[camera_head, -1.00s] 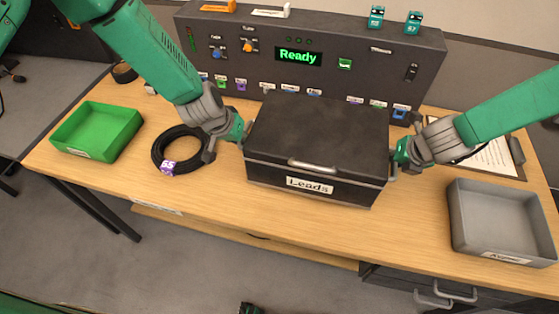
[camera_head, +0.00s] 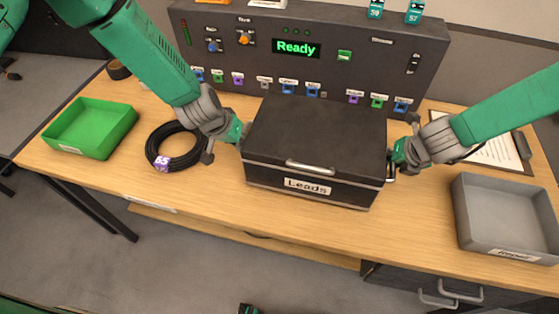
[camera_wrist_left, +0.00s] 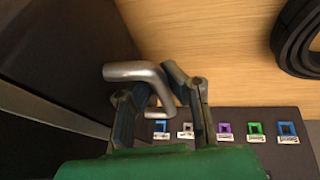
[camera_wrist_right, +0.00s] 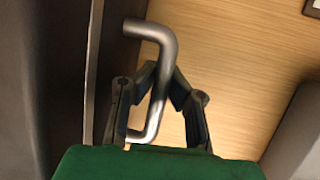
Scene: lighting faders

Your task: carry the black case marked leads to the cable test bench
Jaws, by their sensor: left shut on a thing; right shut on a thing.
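The black case marked Leads (camera_head: 320,140) is at the middle of the wooden bench (camera_head: 215,205), lid shut, label facing me. I cannot tell whether its base touches the bench top. My left gripper (camera_head: 238,133) is shut on the silver handle at the case's left end, and that handle (camera_wrist_left: 138,72) shows between the fingers in the left wrist view. My right gripper (camera_head: 397,158) is shut on the handle at the right end, and that handle (camera_wrist_right: 165,55) shows in the right wrist view. A dark console (camera_head: 340,30) reading Ready stands behind the case.
A black cable coil (camera_head: 160,160) tagged 65 and a green tray (camera_head: 75,115) lie left of the case. A grey tray (camera_head: 505,205) and a clipboard (camera_head: 495,150) are on the right. Bare bench lies in front of the case.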

